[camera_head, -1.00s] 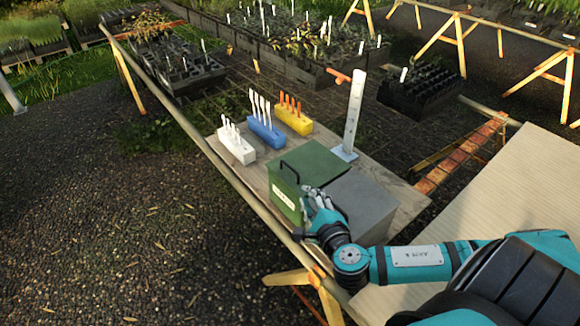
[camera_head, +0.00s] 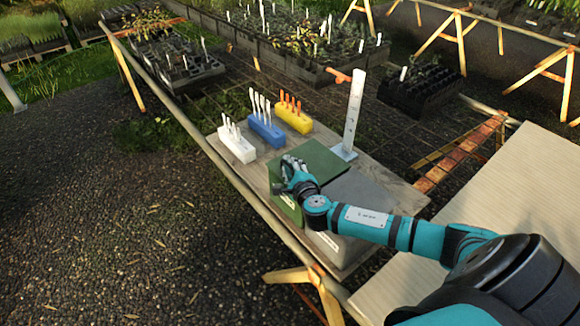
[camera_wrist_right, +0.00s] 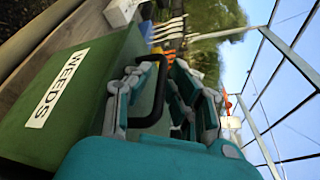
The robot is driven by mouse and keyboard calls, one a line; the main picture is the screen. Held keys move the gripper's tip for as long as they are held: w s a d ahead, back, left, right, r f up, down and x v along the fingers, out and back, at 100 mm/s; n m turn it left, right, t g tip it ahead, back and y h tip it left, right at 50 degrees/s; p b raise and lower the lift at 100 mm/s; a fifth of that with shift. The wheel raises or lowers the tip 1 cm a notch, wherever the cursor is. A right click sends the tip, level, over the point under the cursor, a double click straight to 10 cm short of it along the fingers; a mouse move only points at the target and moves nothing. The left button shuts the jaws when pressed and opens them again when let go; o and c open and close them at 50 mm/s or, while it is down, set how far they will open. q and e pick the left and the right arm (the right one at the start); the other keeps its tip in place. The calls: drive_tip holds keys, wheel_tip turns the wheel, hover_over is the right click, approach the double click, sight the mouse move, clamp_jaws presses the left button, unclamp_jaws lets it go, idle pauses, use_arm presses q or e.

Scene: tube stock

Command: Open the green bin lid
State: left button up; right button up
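The green bin (camera_head: 316,158) stands on the wooden board with its flat green lid down. In the right wrist view the bin (camera_wrist_right: 75,95) has a white label on its side and a black handle (camera_wrist_right: 160,90). My right gripper (camera_head: 291,165) is at the bin's handle side, and it hides the handle in the head view. In the right wrist view the gripper (camera_wrist_right: 155,78) has its fingers on either side of the handle, with a gap between them. I cannot tell whether they touch it. My left gripper is not in view.
A grey bin (camera_head: 352,198) stands right beside the green one, under my right forearm. Behind are white (camera_head: 237,148), blue (camera_head: 266,130) and yellow (camera_head: 294,118) blocks holding tags, and an upright white post (camera_head: 354,115). A pale tabletop (camera_head: 520,190) lies at right.

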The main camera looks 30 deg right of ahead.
clamp_jaws()
idle(0.4)
